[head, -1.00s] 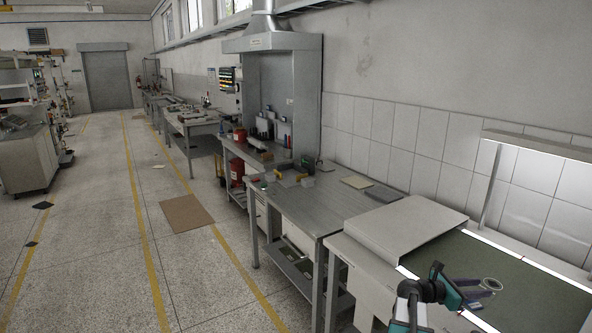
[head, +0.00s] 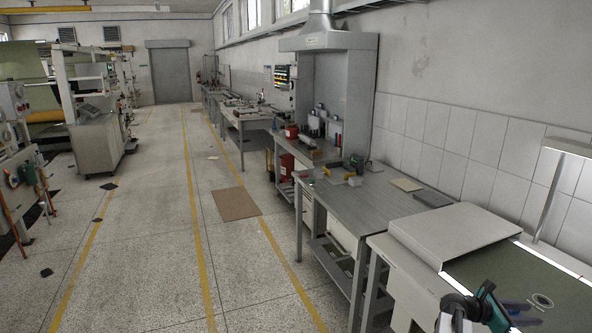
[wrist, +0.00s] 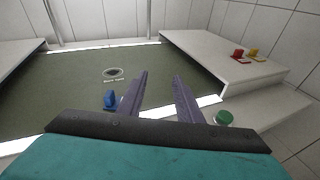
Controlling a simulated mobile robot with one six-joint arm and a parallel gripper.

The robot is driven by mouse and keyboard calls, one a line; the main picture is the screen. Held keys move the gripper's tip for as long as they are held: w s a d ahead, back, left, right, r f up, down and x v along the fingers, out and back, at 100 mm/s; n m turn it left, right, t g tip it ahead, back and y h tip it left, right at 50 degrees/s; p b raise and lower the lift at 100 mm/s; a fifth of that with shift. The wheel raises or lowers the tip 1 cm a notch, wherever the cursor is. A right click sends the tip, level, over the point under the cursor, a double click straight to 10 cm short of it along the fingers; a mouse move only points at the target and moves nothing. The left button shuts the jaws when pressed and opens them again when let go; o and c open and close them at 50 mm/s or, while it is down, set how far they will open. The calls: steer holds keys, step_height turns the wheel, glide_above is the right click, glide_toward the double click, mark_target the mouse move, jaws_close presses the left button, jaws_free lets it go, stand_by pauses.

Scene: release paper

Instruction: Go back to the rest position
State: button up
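My gripper (wrist: 160,76) is open, its two purple fingers apart with nothing between them in the wrist view. It is over the near side of the green-topped table (wrist: 50,95). A small round ring-shaped thing (wrist: 112,73) lies on the green top, beyond and left of the fingers. A small blue object (wrist: 110,99) shows just left of the left finger. In the head view my gripper (head: 523,308) is at the lower right, partly cut by the frame, beside the ring-shaped thing (head: 541,300) on the green surface (head: 510,272).
In the wrist view, a white raised surface (wrist: 215,60) at right bears a red item (wrist: 238,54) and a yellow item (wrist: 254,55). A green round object (wrist: 224,118) is right of the fingers. The head view shows a grey workbench (head: 365,210) and open floor (head: 150,240) left.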

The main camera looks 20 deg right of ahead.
steer(key=w+a+f+m+t+y, duration=0.25)
steer(key=w+a+f, duration=0.35)
steer(key=a, duration=0.5)
steer(key=w+a+f+m+t+y, duration=0.1)
steer(key=w+a+f+m+y, duration=0.15)
steer(key=w+a+f, duration=0.55)
steer(key=w+a+f+m+t+y, duration=0.1)
steer(key=w+a+f+m+y, duration=0.2)
steer(key=a, duration=1)
steer(key=w+a+f+m+y, duration=0.1)
steer(key=a+f+m+y, duration=0.25)
steer(key=a, duration=1.45)
steer(key=w+a+f+m+y, duration=0.1)
steer(key=a+f+m+y, duration=0.2)
steer(key=a, duration=1.4)
steer(key=s+f+n+g+b, duration=0.1)
steer(key=s+f+g+b, duration=0.4)
steer(key=s+f, duration=2.1)
step_height(320, 180, down, 3)
steer(key=b, duration=0.5)
steer(key=shift+s+a+r, duration=0.15)
steer(key=shift+r, duration=0.05)
steer(key=shift+g, duration=0.25)
